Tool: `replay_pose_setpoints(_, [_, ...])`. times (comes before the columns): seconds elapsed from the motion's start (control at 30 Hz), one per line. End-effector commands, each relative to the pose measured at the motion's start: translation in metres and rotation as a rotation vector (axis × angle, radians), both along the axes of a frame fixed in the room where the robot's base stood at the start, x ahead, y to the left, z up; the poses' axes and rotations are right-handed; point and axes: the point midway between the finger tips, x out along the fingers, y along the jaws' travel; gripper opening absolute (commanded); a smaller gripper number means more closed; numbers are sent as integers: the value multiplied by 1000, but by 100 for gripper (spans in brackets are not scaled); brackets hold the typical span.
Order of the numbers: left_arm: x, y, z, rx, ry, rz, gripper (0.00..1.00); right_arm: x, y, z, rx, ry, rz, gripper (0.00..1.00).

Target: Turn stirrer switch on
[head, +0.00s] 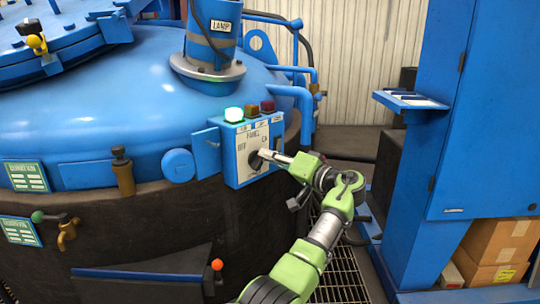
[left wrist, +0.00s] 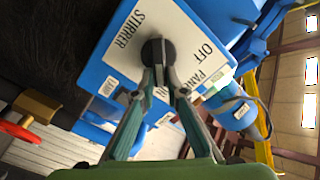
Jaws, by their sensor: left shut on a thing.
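The stirrer switch is a dark round knob (head: 255,161) on the white face of a blue control box (head: 231,167) in the head view. The face reads PANEL, with OFF on the left and ON on the right. In the left wrist view the knob (left wrist: 158,50) sits between the STIRRER and OFF labels. My left gripper (head: 264,155) reaches it from the right. Its fingertips (left wrist: 159,70) are shut on the knob, one finger on each side. Part of the knob is hidden by the fingers, and I cannot tell which label it points to. My right gripper is not in view.
The large blue furnace (head: 110,120) stands left and behind. A blue cabinet (head: 480,110) stands right, with cardboard boxes (head: 495,245). Grating floor (head: 343,275) lies below my arm.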

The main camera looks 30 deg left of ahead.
Motion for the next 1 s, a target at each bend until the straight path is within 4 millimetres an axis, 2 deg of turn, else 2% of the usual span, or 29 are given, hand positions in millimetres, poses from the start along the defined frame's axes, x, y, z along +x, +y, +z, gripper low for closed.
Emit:
replay_pose_setpoints(0.37, [0, 1, 2, 5, 5, -1, 0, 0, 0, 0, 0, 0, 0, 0])
replay_pose_setpoints(0.4, [0, 1, 2, 5, 5, -1, 15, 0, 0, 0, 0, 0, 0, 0])
replay_pose_setpoints(0.47, [1, 1, 2, 5, 5, -1, 29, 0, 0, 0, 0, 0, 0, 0])
replay_pose_setpoints(0.83, [0, -2, 0, 2, 5, -1, 29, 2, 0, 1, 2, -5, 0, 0])
replay_pose_setpoints(1.0, [-3, -22, 0, 2, 5, -4, 29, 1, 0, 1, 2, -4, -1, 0])
